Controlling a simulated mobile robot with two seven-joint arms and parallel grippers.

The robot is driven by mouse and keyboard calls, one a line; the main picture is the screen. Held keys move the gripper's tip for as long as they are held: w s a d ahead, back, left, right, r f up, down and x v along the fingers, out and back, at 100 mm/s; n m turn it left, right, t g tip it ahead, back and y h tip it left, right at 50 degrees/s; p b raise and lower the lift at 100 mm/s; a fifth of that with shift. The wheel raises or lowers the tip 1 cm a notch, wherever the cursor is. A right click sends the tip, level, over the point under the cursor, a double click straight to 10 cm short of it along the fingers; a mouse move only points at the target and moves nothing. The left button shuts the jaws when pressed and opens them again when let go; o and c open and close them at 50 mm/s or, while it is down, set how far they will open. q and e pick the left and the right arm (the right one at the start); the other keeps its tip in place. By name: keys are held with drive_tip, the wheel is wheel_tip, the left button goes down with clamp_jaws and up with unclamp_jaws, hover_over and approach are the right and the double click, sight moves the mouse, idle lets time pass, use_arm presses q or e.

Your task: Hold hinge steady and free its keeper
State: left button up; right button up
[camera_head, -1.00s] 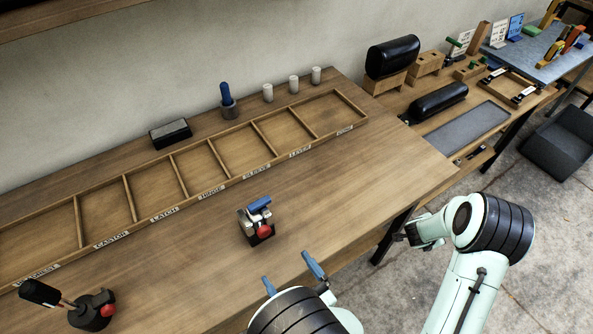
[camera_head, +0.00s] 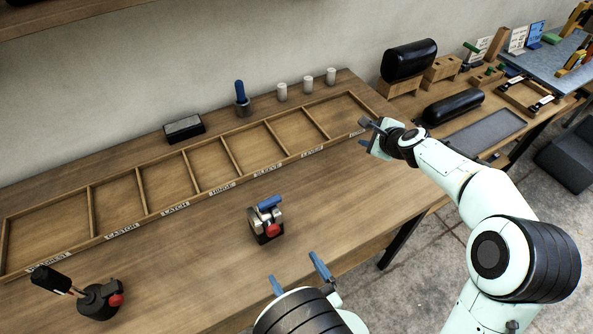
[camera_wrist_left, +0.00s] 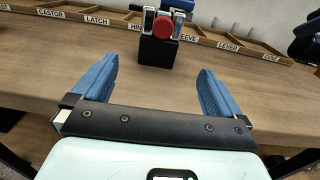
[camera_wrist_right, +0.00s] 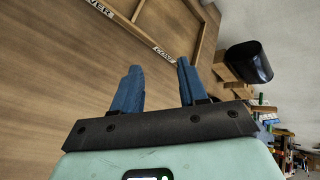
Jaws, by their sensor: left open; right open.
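A small hinge assembly (camera_head: 266,220) stands on the wooden bench, with metal knuckles, a blue part on top, a red knob and a black base. It also shows in the left wrist view (camera_wrist_left: 160,45), straight ahead between the fingers. The keeper cannot be told apart for sure. My left gripper (camera_head: 297,273) is open and empty, in front of the hinge and apart from it. Its two blue fingers show in the left wrist view (camera_wrist_left: 158,82). My right gripper (camera_head: 364,132) is open and empty near the right end of the divided tray; its fingers show in the right wrist view (camera_wrist_right: 160,80).
A divided wooden tray (camera_head: 227,187) with labelled compartments runs along the bench. A black device with a handle and red knob (camera_head: 98,300) stands at the left front. Behind the tray are a dark block (camera_head: 184,129), a blue-handled tool (camera_head: 241,97) and white cylinders (camera_head: 282,92).

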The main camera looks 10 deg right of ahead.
sight(269, 228)
drive_tip(key=s+a+r+n+g+y, duration=0.1)
drive_tip(key=s+a+r+g+y, duration=0.1)
drive_tip(key=a, duration=0.6)
drive_tip(key=s+a+r+n+g+y, duration=0.1)
drive_tip(key=a+r+g+y, duration=0.1)
drive_tip(key=a, duration=0.6)
use_arm(q)
drive_tip(key=shift+w, duration=0.1)
drive_tip(key=x, duration=1.3)
drive_tip(key=shift+w, duration=0.1)
use_arm(e)
drive_tip(key=s+a+r+g, duration=0.1)
drive_tip(key=s+a+g, duration=0.1)
drive_tip(key=s+a, duration=0.2)
drive_tip(key=s+a+r+m+g+h, duration=0.1)
drive_tip(key=s+a+r+g, duration=0.1)
drive_tip(key=s, duration=0.5)
drive_tip(key=shift+s+a+r+g, duration=0.3)
drive_tip(key=shift+a+g, duration=0.4)
drive_tip(key=shift+a, duration=0.35)
use_arm(q)
drive_tip(key=c, duration=1.4)
use_arm(e)
drive_tip(key=shift+o, duration=0.2)
drive_tip(key=shift+a, duration=0.1)
